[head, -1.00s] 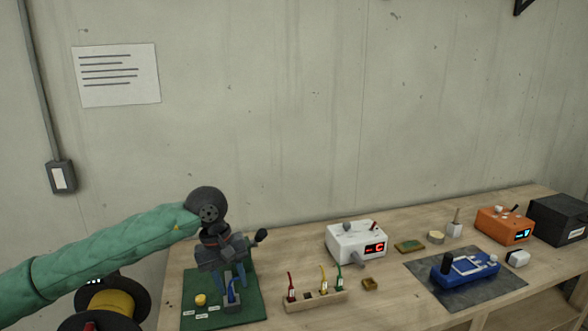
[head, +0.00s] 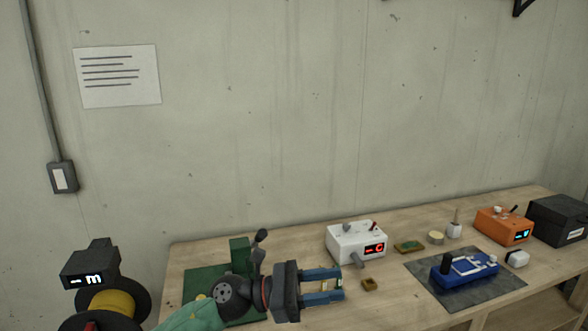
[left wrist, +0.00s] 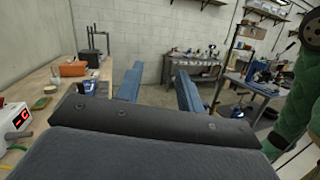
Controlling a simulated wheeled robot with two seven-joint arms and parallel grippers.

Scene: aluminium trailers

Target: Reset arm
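My left gripper (head: 340,285) is level in the head view, its blue fingers pointing right above the front of the bench. The left wrist view shows the two fingers (left wrist: 158,85) wide apart with nothing between them. In the head view it hides the rack with coloured-handled tools, and my wrist covers part of the green mat (head: 205,277). My right gripper is not in view; a green arm (left wrist: 300,85) shows at the right of the left wrist view.
The wooden bench (head: 400,300) holds a white unit with a red display (head: 356,243), a blue device (head: 464,268) on a grey mat (head: 505,289), an orange unit (head: 503,226) and a black box (head: 558,220). A yellow spool (head: 110,303) stands left of the bench.

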